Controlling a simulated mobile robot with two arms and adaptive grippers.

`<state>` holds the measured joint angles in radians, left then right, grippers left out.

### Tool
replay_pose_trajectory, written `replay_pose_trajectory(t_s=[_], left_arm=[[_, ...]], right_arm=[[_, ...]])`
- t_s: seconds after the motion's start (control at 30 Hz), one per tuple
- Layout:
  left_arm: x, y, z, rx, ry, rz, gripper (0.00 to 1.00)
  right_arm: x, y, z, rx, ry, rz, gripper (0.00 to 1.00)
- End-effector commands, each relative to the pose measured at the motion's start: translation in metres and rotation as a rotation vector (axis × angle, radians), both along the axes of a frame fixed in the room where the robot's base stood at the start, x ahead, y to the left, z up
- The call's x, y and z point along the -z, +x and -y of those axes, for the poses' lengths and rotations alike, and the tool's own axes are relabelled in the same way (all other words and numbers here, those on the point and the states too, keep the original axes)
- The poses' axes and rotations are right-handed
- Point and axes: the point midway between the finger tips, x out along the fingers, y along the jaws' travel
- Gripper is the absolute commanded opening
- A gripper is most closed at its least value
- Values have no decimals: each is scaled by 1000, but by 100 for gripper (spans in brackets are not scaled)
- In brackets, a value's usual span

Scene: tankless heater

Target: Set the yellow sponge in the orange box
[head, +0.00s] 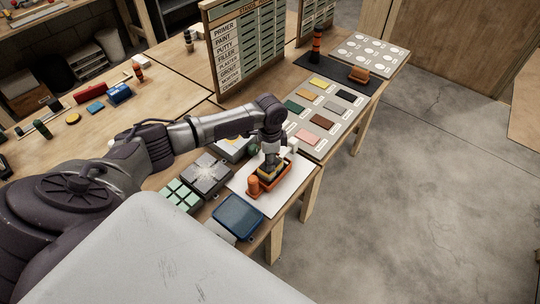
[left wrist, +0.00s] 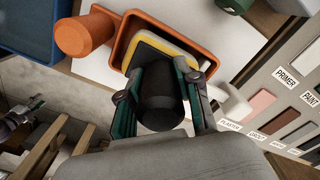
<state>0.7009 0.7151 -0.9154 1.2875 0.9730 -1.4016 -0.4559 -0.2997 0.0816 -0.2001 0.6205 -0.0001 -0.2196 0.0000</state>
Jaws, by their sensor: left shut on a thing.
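The yellow sponge (head: 264,174) is at the orange box (head: 279,184), within its rim as seen from above. In the left wrist view the sponge (left wrist: 162,33) shows a yellow edge and a dark upper layer, inside the outline of the box (left wrist: 126,40). My left gripper (head: 269,163) points down over the box. In the left wrist view its fingers (left wrist: 160,72) are closed around a dark rounded piece on top of the sponge. Whether the sponge touches the box floor is hidden.
A blue tray (head: 239,215), a green-squared block (head: 180,195) and a grey patterned box (head: 207,173) lie close by. A board of colour samples (head: 318,112) lies beyond. The table's edge is close on the right.

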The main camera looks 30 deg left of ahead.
Motion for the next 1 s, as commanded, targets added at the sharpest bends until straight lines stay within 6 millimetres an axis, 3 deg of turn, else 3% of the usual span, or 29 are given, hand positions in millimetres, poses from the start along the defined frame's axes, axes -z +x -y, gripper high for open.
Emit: replay_pose_trajectory(t_s=[1.0], left_arm=[[14,0,0,0,0,-1,5]], right_arm=[[8,0,-3,2,3,-1,40]])
